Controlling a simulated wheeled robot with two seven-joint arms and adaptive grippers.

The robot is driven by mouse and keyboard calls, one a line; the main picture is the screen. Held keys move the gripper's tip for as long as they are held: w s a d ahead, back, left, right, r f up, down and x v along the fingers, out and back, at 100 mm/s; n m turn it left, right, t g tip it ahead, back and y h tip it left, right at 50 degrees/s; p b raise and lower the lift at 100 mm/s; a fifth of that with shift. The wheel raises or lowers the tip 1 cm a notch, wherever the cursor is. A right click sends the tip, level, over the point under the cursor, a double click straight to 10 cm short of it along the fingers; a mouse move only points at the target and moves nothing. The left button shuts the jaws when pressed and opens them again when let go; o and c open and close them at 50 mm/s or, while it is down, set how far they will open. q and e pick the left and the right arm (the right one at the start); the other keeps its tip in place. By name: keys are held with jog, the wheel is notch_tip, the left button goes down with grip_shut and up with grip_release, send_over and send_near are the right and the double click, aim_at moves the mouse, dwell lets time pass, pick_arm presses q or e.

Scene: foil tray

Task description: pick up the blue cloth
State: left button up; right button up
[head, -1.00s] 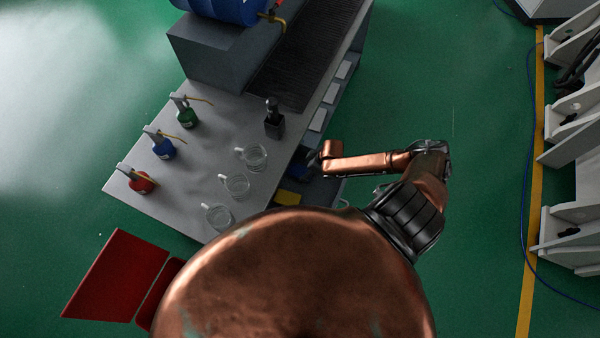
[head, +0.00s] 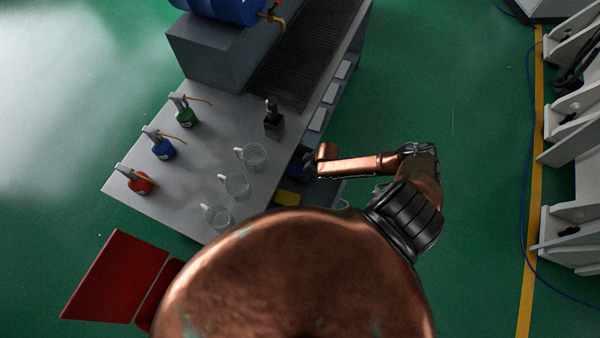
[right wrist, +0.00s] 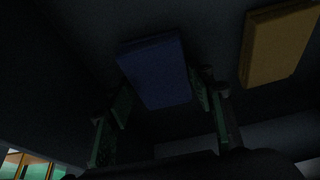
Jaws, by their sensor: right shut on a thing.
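The blue cloth (right wrist: 155,70) is a folded, dark blue block in the dim right wrist view. It lies inside the shelf space under the bench top, and a bit of blue shows in the head view (head: 296,172). My right gripper (right wrist: 160,103) reaches in under the bench edge, with its green-lined fingers on either side of the cloth's near end. It is shut on the cloth. In the head view the right gripper (head: 308,160) is partly hidden in the bench's shadow. My left gripper is not in view.
A yellow folded cloth (right wrist: 275,45) lies to the right of the blue one. The bench top (head: 205,125) overhangs the shelf and carries glass mugs (head: 236,186), pump bottles (head: 162,146) and a dark holder (head: 273,122). The green floor right of the bench is clear.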

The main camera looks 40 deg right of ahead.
jog(key=c, duration=0.3)
jog(key=shift+r, duration=0.1)
notch_tip(320, 180, up, 10)
jog(key=shift+p, duration=0.45)
